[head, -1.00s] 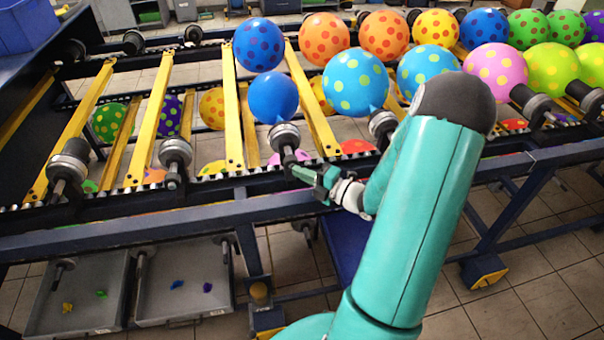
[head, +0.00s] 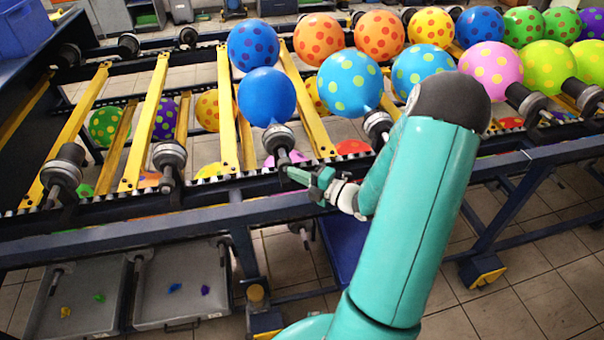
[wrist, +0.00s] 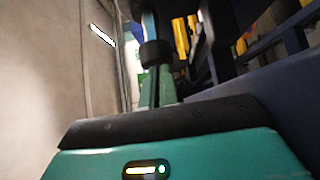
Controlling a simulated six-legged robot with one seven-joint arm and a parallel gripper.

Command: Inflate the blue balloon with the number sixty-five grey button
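The plain blue balloon (head: 266,97) sits on a dark nozzle (head: 279,140) at the rail's front edge in the head view. It is round and filled. My gripper (head: 290,172) is at the lower end of this nozzle's stem, its tips at or very near it. In the wrist view my fingers (wrist: 158,88) look close together, with a dark cylindrical part (wrist: 154,54) beyond them. I see nothing held between them. The grey button and its number cannot be made out; the fingertips may cover it.
Spotted balloons, such as a light blue one (head: 350,82), stand on the rack to the right and behind. Bare nozzles (head: 169,158) stand to the left. A blue rail (head: 130,236) runs along the front. Grey trays (head: 182,296) with small balloons lie below.

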